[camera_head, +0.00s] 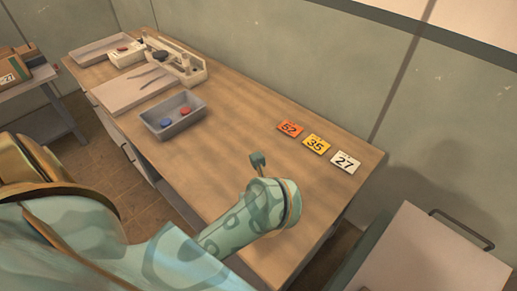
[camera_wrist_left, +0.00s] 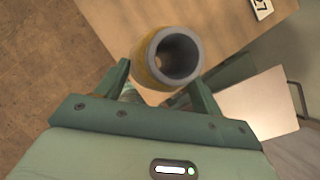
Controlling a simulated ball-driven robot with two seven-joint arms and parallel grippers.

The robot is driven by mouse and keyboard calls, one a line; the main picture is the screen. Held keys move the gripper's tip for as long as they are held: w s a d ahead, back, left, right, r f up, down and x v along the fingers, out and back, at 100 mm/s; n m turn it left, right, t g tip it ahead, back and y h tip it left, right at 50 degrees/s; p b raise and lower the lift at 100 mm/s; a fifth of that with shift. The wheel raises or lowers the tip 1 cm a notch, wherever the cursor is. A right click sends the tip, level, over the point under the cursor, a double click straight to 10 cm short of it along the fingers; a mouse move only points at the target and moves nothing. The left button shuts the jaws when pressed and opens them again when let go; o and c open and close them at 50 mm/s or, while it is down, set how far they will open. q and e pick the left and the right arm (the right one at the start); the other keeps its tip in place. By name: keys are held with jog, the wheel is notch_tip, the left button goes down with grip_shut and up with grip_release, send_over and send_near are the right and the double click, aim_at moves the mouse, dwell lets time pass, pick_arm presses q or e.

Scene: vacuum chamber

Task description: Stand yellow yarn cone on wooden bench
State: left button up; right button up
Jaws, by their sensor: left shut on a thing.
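The yellow yarn cone (camera_wrist_left: 150,62) shows in the left wrist view, between the two fingers of my left gripper (camera_wrist_left: 159,73). One end of it, with a grey rim and a dark hollow core, faces the wrist camera. In the head view my left gripper (camera_head: 260,165) is over the front right part of the wooden bench (camera_head: 235,125); I cannot make out the cone there. The bench top also shows behind the cone in the wrist view (camera_wrist_left: 215,25). Whether the cone touches the bench is not clear. My right gripper is not in view.
Number cards 52 (camera_head: 290,128), 35 (camera_head: 316,144) and 27 (camera_head: 346,162) lie toward the bench's back right. A grey bin (camera_head: 172,128) holds red and blue pieces. Boards and trays fill the far left end. A grey cabinet (camera_head: 425,255) with a handle stands right.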

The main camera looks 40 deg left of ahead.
pick_arm(q)
jog(key=w+a+f+b, duration=0.3)
jog(key=w+f+b, duration=0.3)
jog(key=w+f, duration=0.6)
jog(key=shift+w+a+f, duration=0.15)
jog(key=shift+w+f, duration=0.15)
jog(key=shift+w, duration=0.1)
jog(key=shift+b, duration=0.3)
jog(key=shift+f, duration=0.2)
jog(key=o, duration=1.3)
jog(key=shift+c, duration=0.2)
